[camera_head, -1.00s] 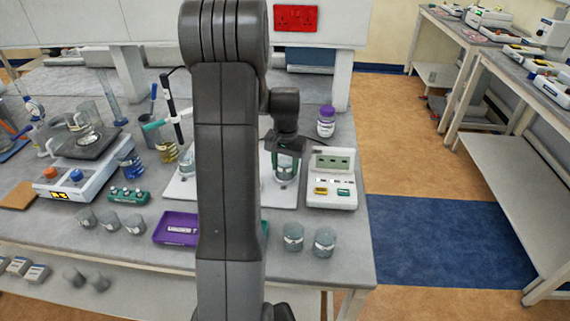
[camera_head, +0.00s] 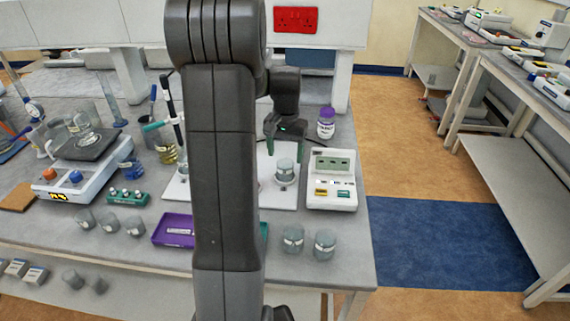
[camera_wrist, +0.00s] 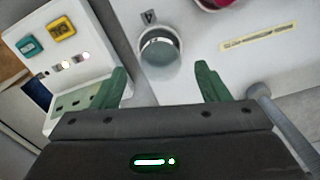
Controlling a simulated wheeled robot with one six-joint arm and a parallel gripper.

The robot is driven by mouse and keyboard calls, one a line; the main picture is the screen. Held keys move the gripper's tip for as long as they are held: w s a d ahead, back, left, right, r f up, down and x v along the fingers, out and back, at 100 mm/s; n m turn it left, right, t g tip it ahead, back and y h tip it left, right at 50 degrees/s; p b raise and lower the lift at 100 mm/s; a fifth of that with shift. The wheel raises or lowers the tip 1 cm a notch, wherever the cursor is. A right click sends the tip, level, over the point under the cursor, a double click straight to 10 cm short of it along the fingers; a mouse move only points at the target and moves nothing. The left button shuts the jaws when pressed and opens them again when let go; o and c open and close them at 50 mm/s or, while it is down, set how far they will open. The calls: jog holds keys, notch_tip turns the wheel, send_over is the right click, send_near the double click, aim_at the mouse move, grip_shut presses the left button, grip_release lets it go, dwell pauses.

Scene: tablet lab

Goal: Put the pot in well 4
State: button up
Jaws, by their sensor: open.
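A small grey-lidded pot (camera_head: 285,170) stands upright on the white board (camera_head: 287,201), at its right end. In the wrist view the pot (camera_wrist: 160,47) is beside a label marked 4 (camera_wrist: 148,17). The well under it is hidden by the pot, so I cannot tell how deep it sits. My gripper (camera_head: 285,150) is open and empty, just behind and above the pot. In the wrist view the two green fingers (camera_wrist: 161,75) are spread wide, with the pot ahead of and between their tips, apart from both.
A white instrument (camera_head: 332,192) with coloured buttons stands right of the board, and a purple-capped bottle (camera_head: 326,124) behind it. Two grey pots (camera_head: 308,240) stand in front. A purple tray (camera_head: 174,230) and a balance (camera_head: 82,180) are left. My arm hides the board's middle.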

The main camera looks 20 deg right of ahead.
notch_tip(320, 180, up, 6)
jog(key=shift+r, duration=0.2)
